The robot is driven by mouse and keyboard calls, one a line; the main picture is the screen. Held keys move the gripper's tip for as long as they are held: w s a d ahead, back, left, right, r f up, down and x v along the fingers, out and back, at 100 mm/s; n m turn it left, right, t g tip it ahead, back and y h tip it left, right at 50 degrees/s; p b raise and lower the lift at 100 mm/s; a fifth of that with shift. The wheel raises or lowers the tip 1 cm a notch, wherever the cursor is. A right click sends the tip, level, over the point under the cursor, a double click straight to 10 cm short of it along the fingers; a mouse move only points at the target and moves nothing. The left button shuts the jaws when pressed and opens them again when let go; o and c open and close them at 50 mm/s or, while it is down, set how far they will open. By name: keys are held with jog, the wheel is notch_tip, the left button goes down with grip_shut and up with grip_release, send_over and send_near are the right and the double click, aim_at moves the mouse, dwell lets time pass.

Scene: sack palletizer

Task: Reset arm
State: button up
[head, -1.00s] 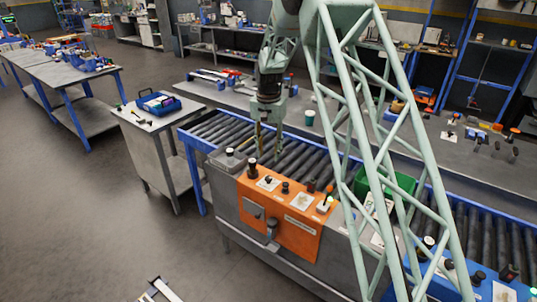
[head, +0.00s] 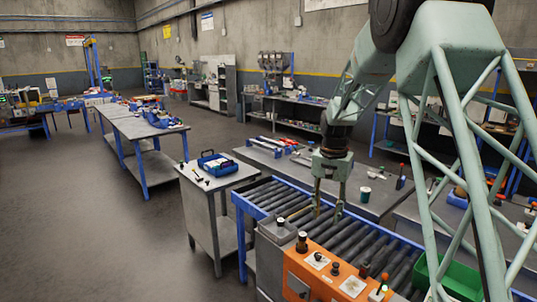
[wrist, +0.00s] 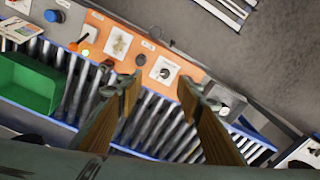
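My gripper (head: 328,212) hangs pointing down over the roller conveyor (head: 375,238), just behind the orange control panel (head: 335,272). Its two fingers are apart with nothing between them. In the wrist view my gripper (wrist: 158,82) also shows open, its tan-padded fingers spread over the rollers (wrist: 148,125) and the edge of the orange panel (wrist: 130,45). No sack is seen in its grip.
A green bin (head: 445,280) stands by the conveyor at right and also shows in the wrist view (wrist: 28,82). A small table (head: 215,178) with a blue tote (head: 218,163) is left of the conveyor. A grey bench (head: 375,195) runs behind it. Open floor lies left.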

jog(key=s+r+n+t, duration=0.1)
jog(key=s+r, duration=0.9)
jog(key=s, duration=0.3)
jog(key=s+r+n+t, duration=0.1)
jog(key=s+r+n, duration=0.1)
jog(key=s+r, duration=0.95)
jog(key=s+n+t, duration=0.1)
jog(key=s+n, duration=0.1)
jog(key=s, duration=3)
jog(key=shift+s+n, duration=0.3)
jog(key=shift+s, duration=0.1)
